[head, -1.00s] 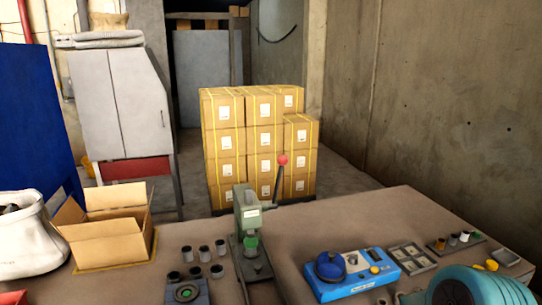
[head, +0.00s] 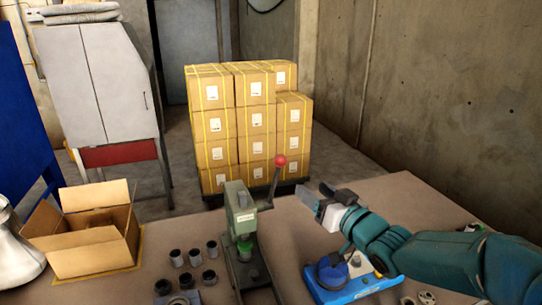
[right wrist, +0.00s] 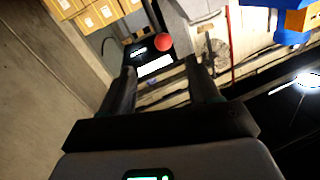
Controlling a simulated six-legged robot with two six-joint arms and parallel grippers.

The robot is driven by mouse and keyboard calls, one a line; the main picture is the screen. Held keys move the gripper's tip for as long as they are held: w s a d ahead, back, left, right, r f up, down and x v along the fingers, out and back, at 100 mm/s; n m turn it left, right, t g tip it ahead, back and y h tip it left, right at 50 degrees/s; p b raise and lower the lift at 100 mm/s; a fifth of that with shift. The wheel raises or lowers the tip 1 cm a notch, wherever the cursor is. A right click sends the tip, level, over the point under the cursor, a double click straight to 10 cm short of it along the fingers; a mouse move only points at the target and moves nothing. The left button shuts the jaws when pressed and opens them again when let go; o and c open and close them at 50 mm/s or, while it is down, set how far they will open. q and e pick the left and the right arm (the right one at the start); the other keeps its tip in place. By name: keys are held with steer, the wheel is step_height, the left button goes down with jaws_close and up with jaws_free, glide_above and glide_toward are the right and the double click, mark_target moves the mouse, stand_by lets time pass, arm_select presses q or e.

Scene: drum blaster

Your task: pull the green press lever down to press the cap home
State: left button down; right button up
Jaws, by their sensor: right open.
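The green press (head: 241,222) stands on the bench in the head view. Its dark lever (head: 273,187) is raised, leaning up to the right, with a red ball knob (head: 281,160) on top. A bright green part (head: 245,246) sits under the press head; I cannot make out the cap. My right gripper (head: 314,194) is open and empty, to the right of the lever and a little below the knob, apart from it. In the right wrist view the red knob (right wrist: 163,42) shows beyond and between the two fingertips (right wrist: 160,68). My left gripper is not in view.
Several small dark cups (head: 193,257) stand left of the press. An open cardboard box (head: 85,240) is at the far left. A blue device (head: 340,285) lies below my right arm. Stacked cartons (head: 250,125) stand behind the bench. The bench beyond my right arm is clear.

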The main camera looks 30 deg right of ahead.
mark_target(284, 164)
steer(key=w+p, duration=0.1)
steer(key=w, duration=0.4)
steer(key=w+p, duration=0.2)
steer(key=w, duration=0.3)
steer(key=w+p, duration=0.2)
steer(key=w, duration=0.3)
steer(key=shift+w+d+r, duration=0.2)
steer(key=shift+d+r, duration=0.05)
steer(key=shift+r, duration=0.15)
steer(key=shift+s+a+r, duration=0.1)
steer(key=shift+a+r, duration=0.05)
